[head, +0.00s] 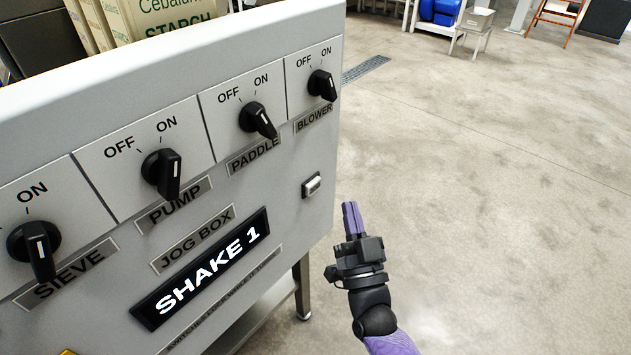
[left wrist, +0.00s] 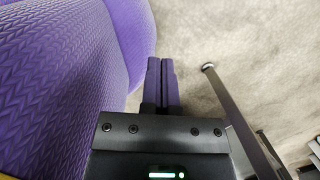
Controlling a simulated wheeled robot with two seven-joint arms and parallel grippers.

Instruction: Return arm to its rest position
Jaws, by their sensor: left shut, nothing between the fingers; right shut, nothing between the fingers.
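My right gripper (head: 353,219) is at the lower middle of the head view, its purple fingers shut together and empty. It points up in the picture, to the right of the grey jog box panel (head: 228,228), apart from its face as far as I can tell. My left gripper (left wrist: 161,82) shows in the left wrist view, shut and empty, over the concrete floor. The left gripper is not seen in the head view.
The panel carries black knobs for sieve (head: 34,250), pump (head: 161,174), paddle (head: 257,120) and blower (head: 321,85), plus a small rocker switch (head: 312,185). A metal leg (left wrist: 240,120) stands right of my left gripper. Open floor (head: 490,200) lies to the right.

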